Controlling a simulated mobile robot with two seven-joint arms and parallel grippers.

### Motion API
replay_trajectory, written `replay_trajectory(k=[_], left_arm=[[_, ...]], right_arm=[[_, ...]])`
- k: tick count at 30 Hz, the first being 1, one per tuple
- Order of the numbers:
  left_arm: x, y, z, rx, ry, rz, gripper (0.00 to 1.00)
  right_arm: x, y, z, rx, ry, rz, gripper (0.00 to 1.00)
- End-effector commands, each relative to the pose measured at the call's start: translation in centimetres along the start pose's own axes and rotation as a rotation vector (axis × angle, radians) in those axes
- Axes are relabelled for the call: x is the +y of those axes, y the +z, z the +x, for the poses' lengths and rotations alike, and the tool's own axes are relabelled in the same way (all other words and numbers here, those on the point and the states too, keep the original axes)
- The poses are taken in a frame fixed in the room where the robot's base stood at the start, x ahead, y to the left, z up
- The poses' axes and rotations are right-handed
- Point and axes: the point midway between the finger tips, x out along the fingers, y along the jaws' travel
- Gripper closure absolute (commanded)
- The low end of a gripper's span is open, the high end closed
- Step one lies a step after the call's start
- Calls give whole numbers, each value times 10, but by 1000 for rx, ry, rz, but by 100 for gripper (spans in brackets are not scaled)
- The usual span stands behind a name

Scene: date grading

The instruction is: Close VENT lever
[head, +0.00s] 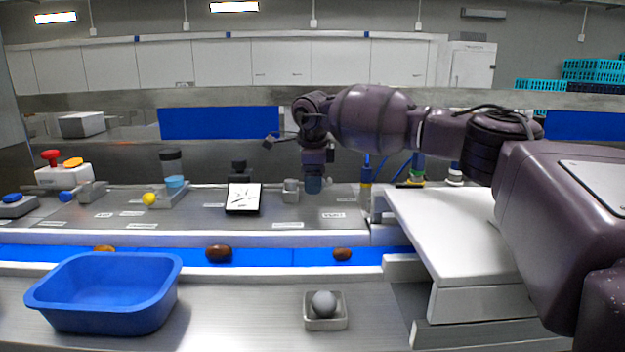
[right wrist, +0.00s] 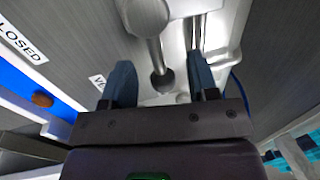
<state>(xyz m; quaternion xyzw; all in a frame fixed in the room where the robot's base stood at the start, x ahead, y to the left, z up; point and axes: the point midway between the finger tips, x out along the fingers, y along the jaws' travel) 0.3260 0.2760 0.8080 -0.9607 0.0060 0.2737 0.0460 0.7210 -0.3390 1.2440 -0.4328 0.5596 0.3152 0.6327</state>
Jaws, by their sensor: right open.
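The lever by the partly cut-off label starting with V (right wrist: 99,82) is a metal rod (right wrist: 155,50) with a dark rounded end in the right wrist view. My right gripper (right wrist: 158,66) is open, with one blue finger on either side of the rod's end in that picture. I see no finger touching it, and cannot tell how deep it sits between them. In the head view my right gripper (head: 313,184) points down over the steel panel, beside a small metal block (head: 290,190). The lever is not clear there. My left gripper is not in view.
A blue conveyor (head: 280,257) carries several brown dates. In front stand a blue bin (head: 75,300) and a small tray (head: 325,323) holding a grey ball. A black-and-white gauge (head: 243,197) stands left of my gripper. A white housing (head: 455,235) lies under my right arm.

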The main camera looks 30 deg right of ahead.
Motion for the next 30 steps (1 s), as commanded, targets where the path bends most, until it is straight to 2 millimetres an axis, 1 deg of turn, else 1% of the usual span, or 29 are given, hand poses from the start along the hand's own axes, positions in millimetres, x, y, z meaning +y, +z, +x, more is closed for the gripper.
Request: replay_trajectory(k=[3,10,11,18,21,26,30], left_arm=[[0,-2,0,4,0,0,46],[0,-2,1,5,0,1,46],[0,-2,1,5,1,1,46],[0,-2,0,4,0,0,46],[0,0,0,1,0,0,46],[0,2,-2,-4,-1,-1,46],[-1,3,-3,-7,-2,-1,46]], right_arm=[[0,0,3,-1,0,0,46],[0,0,4,-1,0,0,46],[0,0,4,-1,0,0,49],[0,0,3,-1,0,0,86],[0,0,3,-1,0,0,100],[0,1,3,-1,0,0,100],[1,7,3,0,0,5,100]])
